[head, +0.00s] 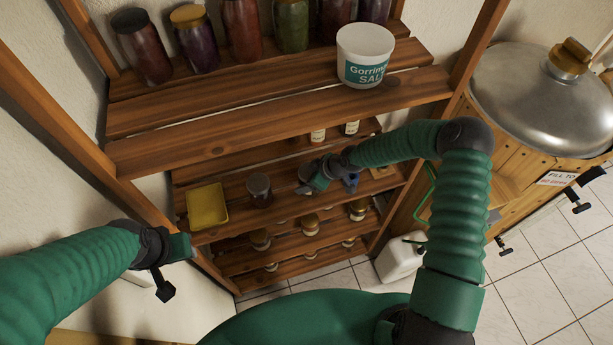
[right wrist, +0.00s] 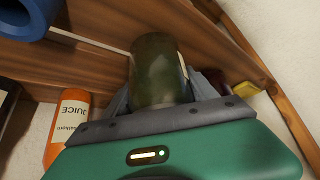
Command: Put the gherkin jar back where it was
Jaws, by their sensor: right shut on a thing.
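The gherkin jar (right wrist: 158,72), dark green glass, is between the grey fingers of my right gripper (right wrist: 160,95) in the right wrist view. The fingers are closed on its sides. In the head view my right gripper (head: 316,180) reaches into the middle shelf (head: 235,215), and the jar is mostly hidden there. I cannot tell whether the jar touches the boards. My left gripper (head: 170,268) is at the lower left, in front of the rack's left post, apart from the jars; its finger opening does not show clearly.
A dark jar (head: 259,190) and a yellow tray (head: 207,204) stand left of my right gripper. An orange juice bottle (right wrist: 68,125) and a blue object (right wrist: 24,18) are close by. The upper shelf holds several jars and a white tub (head: 365,56).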

